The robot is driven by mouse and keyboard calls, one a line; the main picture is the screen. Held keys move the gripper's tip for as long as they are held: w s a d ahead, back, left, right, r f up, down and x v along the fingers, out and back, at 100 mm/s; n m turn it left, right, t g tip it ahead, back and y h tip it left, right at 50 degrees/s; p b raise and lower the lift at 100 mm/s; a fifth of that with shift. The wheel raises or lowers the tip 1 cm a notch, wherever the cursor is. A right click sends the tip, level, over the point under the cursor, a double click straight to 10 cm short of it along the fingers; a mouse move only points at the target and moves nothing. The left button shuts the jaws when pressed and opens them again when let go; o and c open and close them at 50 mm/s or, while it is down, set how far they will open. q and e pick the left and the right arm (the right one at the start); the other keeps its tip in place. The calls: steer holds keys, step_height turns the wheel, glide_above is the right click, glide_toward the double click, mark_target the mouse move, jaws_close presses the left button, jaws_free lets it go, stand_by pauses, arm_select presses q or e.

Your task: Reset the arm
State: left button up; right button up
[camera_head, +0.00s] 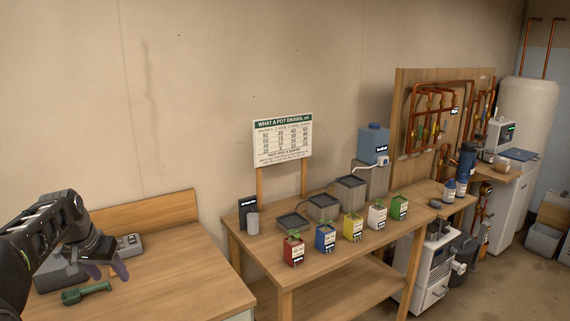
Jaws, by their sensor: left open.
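My left gripper (106,270) comes in from the left on its dark arm and points down over the left wooden table (170,275). Its fingers are open, with nothing seen between them. A green scoop-like tool (86,293) lies on the table just below and in front of the fingers, apart from them as far as I can tell. A grey device (129,244) sits behind the gripper, and a darker grey box (60,272) is partly hidden by the arm. My right gripper does not show.
A second wooden table (262,259) holds red (293,252), blue (325,238), yellow (352,228), white (376,216) and green (399,208) plant pots, with grey stepped containers (323,208) behind. A sign (282,139) stands at its back. The left table's right half is clear.

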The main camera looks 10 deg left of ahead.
arm_select(q)
steer(key=w+d+f+n+t+b, duration=0.1)
steer(key=w+d+f, duration=0.25)
steer(key=f, duration=0.35)
steer(key=w+d+f+t, duration=0.2)
steer(key=d+f, duration=0.2)
steer(key=f, duration=0.2)
steer(key=s+d+f+g+h+b, duration=0.1)
steer(key=s+d+f, duration=0.2)
steer(key=d+f, duration=0.5)
steer(key=s+d+f+h+b, duration=0.1)
steer(key=s+d+f+b, duration=0.1)
steer(key=d+f, duration=0.6)
steer(key=s+d+f+g+h+b, duration=0.1)
steer(key=s+d+f+g+b, duration=0.1)
steer(key=s+d+f, duration=0.4)
steer(key=s+d+f+g+h+b, duration=0.1)
steer(key=s+d+f, duration=0.6)
steer(key=s, duration=0.7)
steer(key=s+d+f+m+g+h+b, duration=0.1)
steer(key=s+d+f+g+b, duration=0.1)
steer(key=s+d+f, duration=0.5)
steer(key=s+f+b, duration=0.1)
steer(key=s, duration=0.2)
steer(key=shift+s+d+f+g, duration=0.25)
steer(key=shift+f+g, duration=0.15)
